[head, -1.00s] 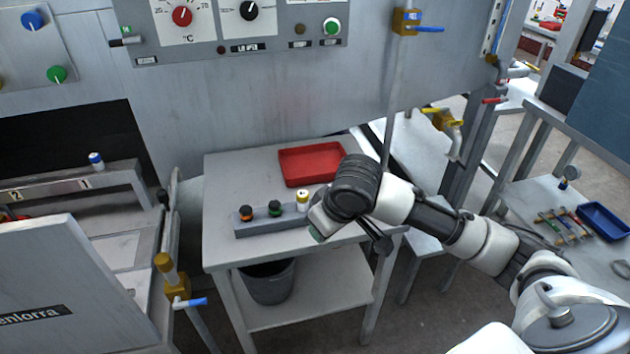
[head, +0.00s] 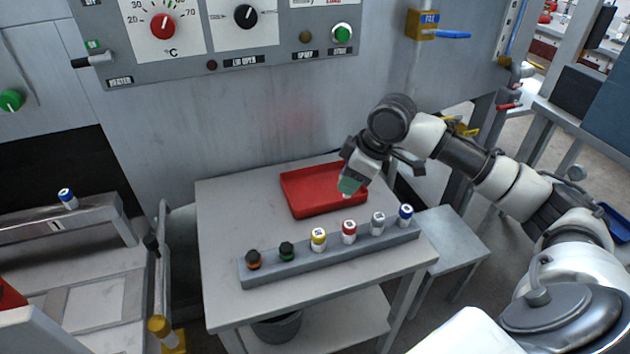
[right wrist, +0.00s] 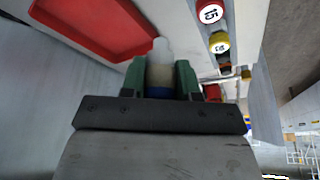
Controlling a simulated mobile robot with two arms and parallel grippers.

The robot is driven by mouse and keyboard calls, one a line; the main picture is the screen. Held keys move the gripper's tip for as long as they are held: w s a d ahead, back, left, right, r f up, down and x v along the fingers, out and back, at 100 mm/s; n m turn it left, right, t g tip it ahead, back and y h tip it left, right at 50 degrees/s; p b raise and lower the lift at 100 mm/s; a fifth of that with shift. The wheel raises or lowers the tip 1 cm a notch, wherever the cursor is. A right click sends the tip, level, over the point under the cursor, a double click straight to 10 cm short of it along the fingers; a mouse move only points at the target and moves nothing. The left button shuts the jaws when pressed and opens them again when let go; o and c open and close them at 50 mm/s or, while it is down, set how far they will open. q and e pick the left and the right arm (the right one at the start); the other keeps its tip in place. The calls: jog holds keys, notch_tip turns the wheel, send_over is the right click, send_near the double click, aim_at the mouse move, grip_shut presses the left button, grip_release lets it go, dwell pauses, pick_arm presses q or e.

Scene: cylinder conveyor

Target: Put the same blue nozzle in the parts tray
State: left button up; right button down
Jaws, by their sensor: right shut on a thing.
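My right gripper (head: 349,186) hangs over the right part of the red parts tray (head: 296,197) and points down. Its green fingers (right wrist: 160,80) are shut on a nozzle (right wrist: 160,68) with a whitish tip, a beige body and a blue band near the palm. Only the nozzle's pale tip (head: 347,195) shows below the fingers in the head view. The tray also shows in the right wrist view (right wrist: 100,28), beyond the fingertips. It looks empty. My left gripper is not in view.
In front of the tray, a grey rack (head: 330,262) holds several cylinders with orange, green, yellow, red, grey and blue (head: 405,214) tops. Another blue-topped cylinder (head: 67,198) stands at the left. A control panel wall rises behind the table (head: 225,222).

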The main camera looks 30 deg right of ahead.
jog(key=w+f, duration=0.1)
jog(key=w, duration=0.1)
jog(key=w+f, duration=0.1)
jog(key=w, duration=0.1)
jog(key=w+d+f, duration=0.1)
jog(key=w+f, duration=0.1)
jog(key=shift+w+d, duration=0.1)
jog(key=shift+w, duration=0.2)
jog(key=w+f, duration=0.2)
jog(key=w, duration=0.1)
jog(key=shift+w+d+f, duration=0.15)
jog(key=shift+w+d, duration=0.15)
jog(key=shift+d, duration=0.1)
jog(key=shift+w+f, duration=0.15)
jog(key=shift+f, duration=0.2)
notch_tip(320, 180, down, 3)
jog(key=shift+f, duration=0.2)
jog(key=shift+d+f, duration=0.1)
jog(key=shift+f, duration=0.05)
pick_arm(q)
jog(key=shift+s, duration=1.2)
pick_arm(e)
jog(key=c, duration=0.8)
grip_release()
